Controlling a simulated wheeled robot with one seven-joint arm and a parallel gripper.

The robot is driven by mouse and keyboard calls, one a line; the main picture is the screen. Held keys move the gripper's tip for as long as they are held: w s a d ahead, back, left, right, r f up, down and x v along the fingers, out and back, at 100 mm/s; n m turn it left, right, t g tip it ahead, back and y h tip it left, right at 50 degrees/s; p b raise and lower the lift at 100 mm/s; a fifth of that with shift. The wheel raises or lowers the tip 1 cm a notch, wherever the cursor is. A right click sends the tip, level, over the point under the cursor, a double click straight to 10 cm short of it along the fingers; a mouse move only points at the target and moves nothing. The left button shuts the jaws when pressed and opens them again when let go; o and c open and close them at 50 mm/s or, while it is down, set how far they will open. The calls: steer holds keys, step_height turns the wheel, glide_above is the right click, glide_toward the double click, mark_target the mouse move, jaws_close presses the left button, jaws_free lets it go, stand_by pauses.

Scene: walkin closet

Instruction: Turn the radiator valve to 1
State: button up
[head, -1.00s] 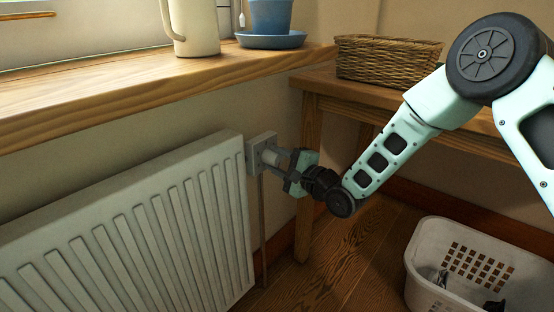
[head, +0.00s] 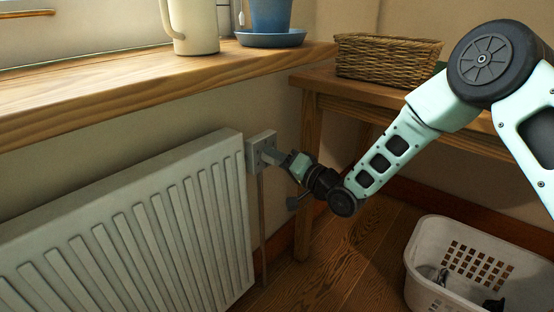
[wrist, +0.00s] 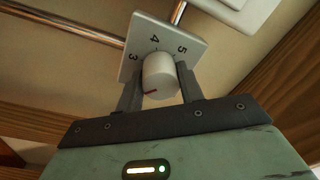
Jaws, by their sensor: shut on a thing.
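The radiator valve is a white round knob (wrist: 160,76) on a pale square plate (wrist: 136,60). The numbers 3, 4 and 5 show on the plate in the wrist view; the rest of the scale is hidden. A short red mark sits on the left part of the knob's face; I cannot tell which number it points to. My gripper (wrist: 160,84) is shut on the knob, one finger on each side. In the head view the plate (head: 256,158) is on the wall by the radiator, and my gripper (head: 272,153) reaches it, rolled over, hiding the knob.
The white radiator (head: 130,230) stands just left of the valve. A wooden sill (head: 150,85) with a cream jug (head: 194,25) and blue pot (head: 270,14) lies above. A wooden table (head: 310,135) with a wicker basket (head: 385,58) is at right. A white laundry basket (head: 470,260) stands on the floor.

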steer(key=n, duration=0.4)
steer(key=shift+b, duration=0.3)
steer(key=n, duration=0.3)
steer(key=shift+n+b, duration=0.35)
steer(key=shift+n, duration=0.05)
steer(key=n+g+b, duration=0.1)
steer(key=n, duration=0.3)
steer(key=shift+n+y, duration=0.3)
steer(key=shift+n, duration=0.1)
steer(key=shift+n+b, duration=0.6)
steer(key=shift+n, duration=0.9)
steer(key=o, duration=1)
steer(key=shift+s+d, duration=0.1)
